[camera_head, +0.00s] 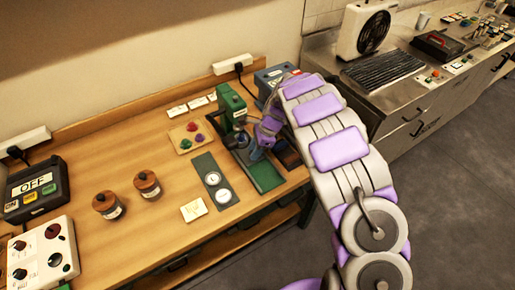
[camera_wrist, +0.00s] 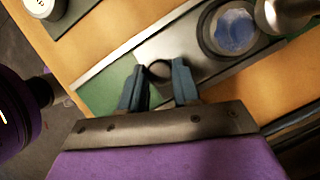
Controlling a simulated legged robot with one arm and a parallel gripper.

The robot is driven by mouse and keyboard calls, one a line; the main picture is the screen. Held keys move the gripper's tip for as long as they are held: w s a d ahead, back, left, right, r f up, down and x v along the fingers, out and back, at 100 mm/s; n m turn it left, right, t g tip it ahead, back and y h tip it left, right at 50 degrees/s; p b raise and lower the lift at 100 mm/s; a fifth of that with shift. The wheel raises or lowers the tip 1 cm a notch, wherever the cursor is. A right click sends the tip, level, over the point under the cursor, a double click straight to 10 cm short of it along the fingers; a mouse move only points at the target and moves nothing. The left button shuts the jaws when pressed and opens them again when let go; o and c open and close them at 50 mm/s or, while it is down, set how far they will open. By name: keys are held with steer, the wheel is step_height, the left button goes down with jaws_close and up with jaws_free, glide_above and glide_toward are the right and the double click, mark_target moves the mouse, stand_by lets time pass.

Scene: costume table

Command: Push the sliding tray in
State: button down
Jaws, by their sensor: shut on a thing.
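The sliding tray is a grey metal plate (camera_wrist: 180,48) on a green base (camera_wrist: 104,88) in the wrist view. A dark ring (camera_wrist: 232,28) with a blue round piece inside sits at its far end. My gripper (camera_wrist: 159,74) has its two blue-grey fingers on either side of a small dark round knob (camera_wrist: 158,69) at the tray's near end. It is shut on this knob. In the head view, the green base (camera_head: 266,177) lies in front of a green press (camera_head: 231,106), and my gripper (camera_head: 256,153) is over it, hiding much of the tray.
A board with coloured knobs (camera_head: 192,137), two brown jars (camera_head: 148,184) and a white card (camera_head: 194,209) are farther left. A blue-grey box (camera_head: 272,78) stands behind. The table's front edge is close.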

steer(key=shift+w+a+r+p, duration=0.35)
steer(key=shift+w+a+p, duration=0.2)
steer(key=shift+p, duration=0.4)
steer(key=shift+w+f+p, duration=0.15)
steer(key=shift+w+p, duration=0.2)
steer(key=shift+p, duration=0.25)
steer(key=shift+w, duration=0.1)
steer(key=c, duration=1.3)
jaws_free()
steer(key=o, duration=0.5)
steer(key=shift+f, duration=0.15)
steer(key=p+v, duration=0.2)
steer(key=v, duration=1.5)
